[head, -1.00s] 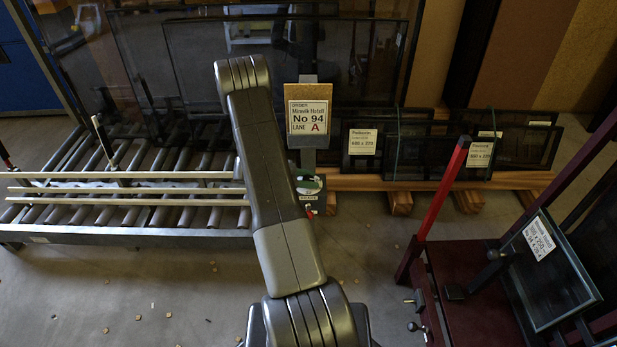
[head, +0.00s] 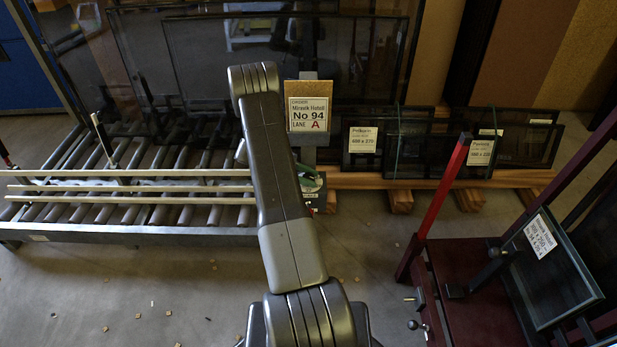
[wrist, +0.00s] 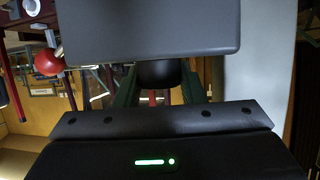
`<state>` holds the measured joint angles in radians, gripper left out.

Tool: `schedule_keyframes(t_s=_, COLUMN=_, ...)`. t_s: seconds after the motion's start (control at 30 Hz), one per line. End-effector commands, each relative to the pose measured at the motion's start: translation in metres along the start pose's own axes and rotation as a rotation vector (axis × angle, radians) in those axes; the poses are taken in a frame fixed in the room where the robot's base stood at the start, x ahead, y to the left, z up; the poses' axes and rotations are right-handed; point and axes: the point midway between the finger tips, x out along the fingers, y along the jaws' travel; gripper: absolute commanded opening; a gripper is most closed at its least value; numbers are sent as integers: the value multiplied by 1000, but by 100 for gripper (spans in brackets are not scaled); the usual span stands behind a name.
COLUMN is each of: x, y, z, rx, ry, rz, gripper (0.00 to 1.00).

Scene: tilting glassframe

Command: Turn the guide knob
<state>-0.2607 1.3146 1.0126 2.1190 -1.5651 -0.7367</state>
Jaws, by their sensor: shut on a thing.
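In the wrist view my gripper (wrist: 160,90) has its green fingers on either side of a dark, rounded knob (wrist: 157,74), which I take to be the guide knob. The fingers are shut on it. A broad dark block fills the view just above and hides the upper part of the knob. In the head view my arm covers most of the gripper and all of the knob. Only a bit of green shows at the arm's right side, by the end of the roller conveyor (head: 130,236). How far the knob is turned cannot be seen.
Pale rails (head: 130,189) run across the conveyor. A sign marked No 94, Lane A (head: 309,114) stands just right of my arm. Labelled glass panes (head: 420,140) lean behind on timber. A dark red cart with a red post (head: 440,190) stands at right.

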Motion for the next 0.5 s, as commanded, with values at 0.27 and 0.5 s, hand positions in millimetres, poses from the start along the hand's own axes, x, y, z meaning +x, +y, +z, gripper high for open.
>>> schedule_keyframes(t_s=0.27, x=0, y=1, z=1, rx=-2, ry=0, rz=1, gripper=44)
schedule_keyframes(t_s=0.5, x=-1, y=0, z=0, rx=-1, ry=0, rz=-1, gripper=44)
